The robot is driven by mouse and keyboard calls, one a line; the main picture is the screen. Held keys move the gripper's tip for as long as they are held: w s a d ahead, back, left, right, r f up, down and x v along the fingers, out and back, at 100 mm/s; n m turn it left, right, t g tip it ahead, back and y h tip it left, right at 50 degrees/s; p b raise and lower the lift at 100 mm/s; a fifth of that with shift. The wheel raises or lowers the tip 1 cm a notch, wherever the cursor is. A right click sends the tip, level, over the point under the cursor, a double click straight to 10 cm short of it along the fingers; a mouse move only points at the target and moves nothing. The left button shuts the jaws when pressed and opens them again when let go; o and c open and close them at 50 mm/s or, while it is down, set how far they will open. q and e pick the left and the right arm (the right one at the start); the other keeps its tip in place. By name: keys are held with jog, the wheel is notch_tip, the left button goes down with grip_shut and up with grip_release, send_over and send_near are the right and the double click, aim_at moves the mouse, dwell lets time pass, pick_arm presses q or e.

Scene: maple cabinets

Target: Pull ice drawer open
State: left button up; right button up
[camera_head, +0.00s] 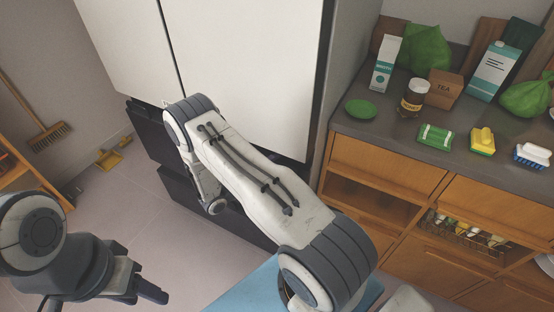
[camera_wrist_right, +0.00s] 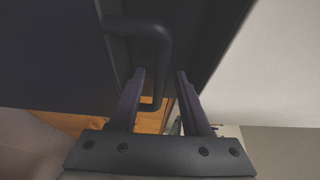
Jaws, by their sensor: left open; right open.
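The refrigerator (camera_head: 245,70) has white upper doors and dark drawer fronts (camera_head: 150,135) below. My right arm reaches across in front of it and hides part of the drawers; the right gripper is hidden in the head view. In the right wrist view my right gripper (camera_wrist_right: 160,85) is open, its two fingers pointing at a dark looped handle (camera_wrist_right: 150,27) on a dark front. The handle's long bar shows between the fingers; whether it lies within their reach I cannot tell. My left gripper (camera_head: 148,291) is open and empty, low at the left above the floor.
A counter (camera_head: 390,130) with cartons, a jar, green bags and sponges stands at the right above wooden drawers. A broom (camera_head: 48,135) and yellow dustpan (camera_head: 109,158) are at the left, by a wooden shelf (camera_head: 15,165). The floor before the refrigerator's left is clear.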

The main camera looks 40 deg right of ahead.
jog(key=shift+d, duration=0.25)
grip_shut()
dwell(1.4)
